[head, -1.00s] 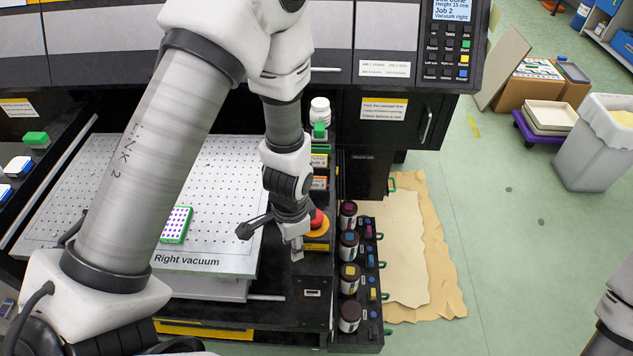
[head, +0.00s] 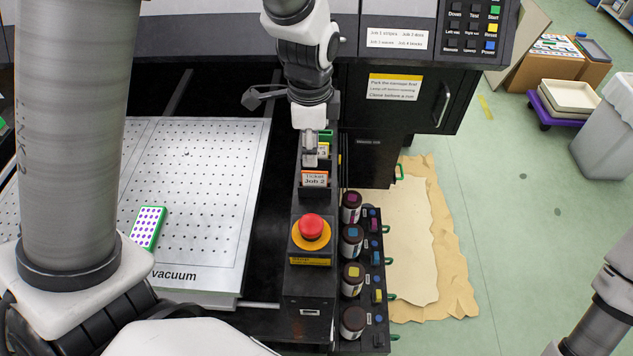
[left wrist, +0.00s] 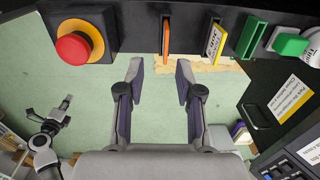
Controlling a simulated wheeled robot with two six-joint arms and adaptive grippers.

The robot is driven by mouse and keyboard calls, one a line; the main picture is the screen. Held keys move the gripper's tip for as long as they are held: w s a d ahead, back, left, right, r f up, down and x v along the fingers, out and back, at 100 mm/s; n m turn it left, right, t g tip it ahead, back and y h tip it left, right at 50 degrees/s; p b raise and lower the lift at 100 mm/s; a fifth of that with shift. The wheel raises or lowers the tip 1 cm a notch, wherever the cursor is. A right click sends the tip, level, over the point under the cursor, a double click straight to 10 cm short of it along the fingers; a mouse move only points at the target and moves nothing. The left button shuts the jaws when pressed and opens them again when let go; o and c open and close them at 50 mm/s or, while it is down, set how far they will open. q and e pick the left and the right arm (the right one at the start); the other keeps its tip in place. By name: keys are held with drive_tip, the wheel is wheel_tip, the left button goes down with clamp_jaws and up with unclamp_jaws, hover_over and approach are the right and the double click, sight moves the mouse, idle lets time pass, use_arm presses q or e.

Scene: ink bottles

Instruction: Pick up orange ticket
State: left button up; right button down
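The orange ticket (head: 315,179) stands upright in the black holder strip, its face reading "Ticket Job 2". In the left wrist view it shows edge-on as a thin orange slab (left wrist: 166,36). My left gripper (left wrist: 160,68) is open and empty, with the ticket just beyond its fingertips and in line with the gap between them. In the head view the left gripper (head: 311,150) hangs above and slightly behind the ticket, partly covering the yellow ticket (left wrist: 214,42). Part of my right arm shows at the lower right of the head view; its gripper (left wrist: 48,128) is small in the left wrist view.
A red emergency button (head: 311,227) stands on the strip in front of the ticket. Ink bottles (head: 351,240) line the rack to the right. The perforated bed (head: 200,180) lies left.

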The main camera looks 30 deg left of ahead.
sight(315, 172)
use_arm(q)
drive_tip(key=f, duration=0.2)
drive_tip(key=f+p, duration=0.1)
drive_tip(key=f, duration=0.2)
drive_tip(key=w+f, duration=0.1)
drive_tip(key=f, duration=0.2)
drive_tip(key=shift+d+f+p, duration=0.15)
drive_tip(key=shift+f+p, duration=0.05)
drive_tip(key=shift+p, duration=0.2)
drive_tip(key=shift+w+f, duration=0.1)
drive_tip(key=shift+f, duration=0.15)
clamp_jaws()
drive_tip(key=shift+r, duration=0.1)
use_arm(e)
drive_tip(key=shift+w+a+r, duration=0.25)
drive_tip(key=shift+w+r, duration=0.05)
drive_tip(key=shift+r, duration=0.15)
